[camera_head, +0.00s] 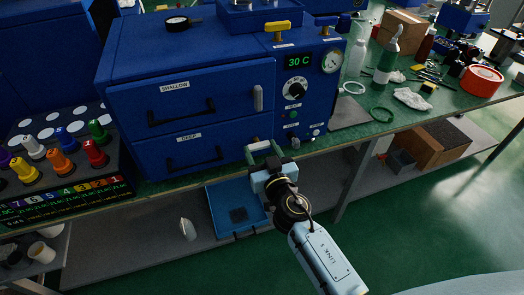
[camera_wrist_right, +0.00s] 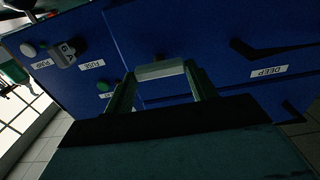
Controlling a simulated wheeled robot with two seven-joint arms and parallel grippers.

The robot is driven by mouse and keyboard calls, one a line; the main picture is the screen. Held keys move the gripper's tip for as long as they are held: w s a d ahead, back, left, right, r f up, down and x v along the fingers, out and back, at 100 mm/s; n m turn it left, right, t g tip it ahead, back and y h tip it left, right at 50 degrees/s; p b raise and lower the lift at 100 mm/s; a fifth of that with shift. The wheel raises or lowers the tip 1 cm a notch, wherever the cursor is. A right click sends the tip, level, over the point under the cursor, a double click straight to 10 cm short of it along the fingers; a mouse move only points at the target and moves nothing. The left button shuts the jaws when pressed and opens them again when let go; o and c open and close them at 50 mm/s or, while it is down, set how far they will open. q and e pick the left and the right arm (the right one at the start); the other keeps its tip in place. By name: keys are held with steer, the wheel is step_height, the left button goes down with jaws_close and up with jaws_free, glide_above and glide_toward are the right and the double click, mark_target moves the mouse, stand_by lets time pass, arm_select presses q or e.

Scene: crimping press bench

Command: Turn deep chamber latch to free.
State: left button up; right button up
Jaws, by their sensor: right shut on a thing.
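The deep chamber drawer (camera_head: 180,153), labelled DEEP, is closed on the front of the blue press cabinet. Its pale latch (camera_head: 262,146) is at the right end of the drawer, partly hidden by my right gripper (camera_head: 263,151). In the right wrist view the latch (camera_wrist_right: 160,70) is a light bar lying between the two green fingertips, and the gripper (camera_wrist_right: 160,78) is shut on it. The DEEP label (camera_wrist_right: 267,72) shows to the right there. The shallow chamber's latch (camera_head: 258,98) stands upright above. My left gripper is not in view.
The control panel with dial (camera_head: 295,88) and gauge (camera_head: 332,61) is right of the drawers. A rack of coloured knobs (camera_head: 70,185) stands at left. A blue tray (camera_head: 222,220) lies on the lower shelf. Bottles (camera_head: 386,62) and loose tools are on the bench at right.

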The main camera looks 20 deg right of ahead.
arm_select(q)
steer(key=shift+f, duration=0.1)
arm_select(e)
steer(key=shift+n, duration=0.3)
steer(key=n, duration=0.2)
steer(key=shift+n+b, duration=0.3)
steer(key=shift+b, duration=0.05)
steer(key=n, duration=0.2)
steer(key=shift+a+n, duration=0.1)
steer(key=shift+n, duration=0.3)
steer(key=shift+n+b, duration=0.3)
steer(key=shift+n, duration=0.6)
steer(key=n, duration=0.5)
steer(key=shift+a+f, duration=0.1)
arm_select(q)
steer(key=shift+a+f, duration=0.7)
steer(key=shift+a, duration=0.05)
arm_select(e)
steer(key=n, duration=0.5)
steer(key=shift+f, duration=0.1)
